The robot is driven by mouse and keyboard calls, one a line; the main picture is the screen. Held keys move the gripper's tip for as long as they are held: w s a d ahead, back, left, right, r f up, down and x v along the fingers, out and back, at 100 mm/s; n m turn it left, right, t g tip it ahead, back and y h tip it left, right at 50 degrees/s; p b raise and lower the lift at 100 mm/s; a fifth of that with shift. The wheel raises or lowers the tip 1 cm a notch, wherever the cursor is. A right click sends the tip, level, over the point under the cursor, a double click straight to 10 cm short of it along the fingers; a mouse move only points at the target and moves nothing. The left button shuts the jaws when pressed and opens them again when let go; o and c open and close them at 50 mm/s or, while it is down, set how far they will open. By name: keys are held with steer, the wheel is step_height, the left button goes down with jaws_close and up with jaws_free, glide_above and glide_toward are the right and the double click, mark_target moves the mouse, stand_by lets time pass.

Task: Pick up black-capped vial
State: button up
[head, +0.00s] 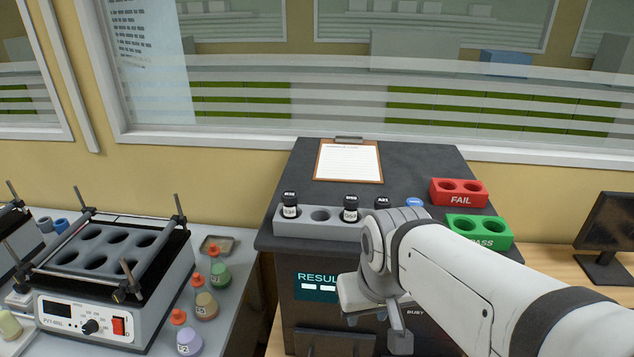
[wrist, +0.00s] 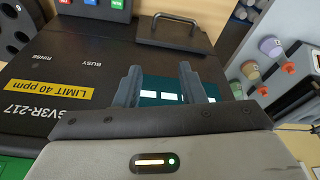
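Three black-capped vials stand upright in a grey rack (head: 322,230) on top of the dark analyzer: a left one (head: 290,205), a middle one (head: 350,208) and a right one (head: 382,202), partly hidden by my arm. A blue-capped vial (head: 414,202) shows just right of them, mostly hidden behind the arm. An empty hole lies between the left and middle vials. My gripper (wrist: 160,75) is open and empty, its two fingers apart in front of the analyzer's lit results display (wrist: 165,97). In the head view it is below the rack, partly hidden by its own body.
A red FAIL block (head: 459,192) and a green PASS block (head: 479,231) stand right of the rack. A clipboard (head: 347,160) lies behind it. Left is a shaker (head: 110,280) with several colored bottles beside it. A monitor (head: 608,235) stands at far right.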

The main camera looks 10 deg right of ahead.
steer(key=shift+o, duration=0.4)
steer(key=shift+s+a, duration=0.1)
steer(key=shift+a, duration=0.05)
steer(key=shift+o, duration=1.2)
steer(key=w+r+n+p, duration=0.1)
steer(key=w+r+p, duration=0.1)
steer(key=r, duration=0.4)
steer(key=shift+w+d+g+p, duration=0.3)
steer(key=shift+w+d+p, duration=0.05)
steer(key=shift+w, duration=0.4)
step_height(320, 180, up, 14)
steer(key=n+g+p, duration=0.2)
steer(key=p, duration=0.3)
glide_above(351, 197)
steer(key=shift+w+a+f, duration=0.1)
steer(key=shift+w+a, duration=0.1)
steer(key=f, duration=0.3)
steer(key=f+p, duration=0.1)
steer(key=f, duration=0.3)
steer(key=shift+s+d+f, duration=0.15)
steer(key=shift+d+f, duration=0.05)
steer(key=shift+f, duration=0.1)
steer(key=c, duration=1.1)
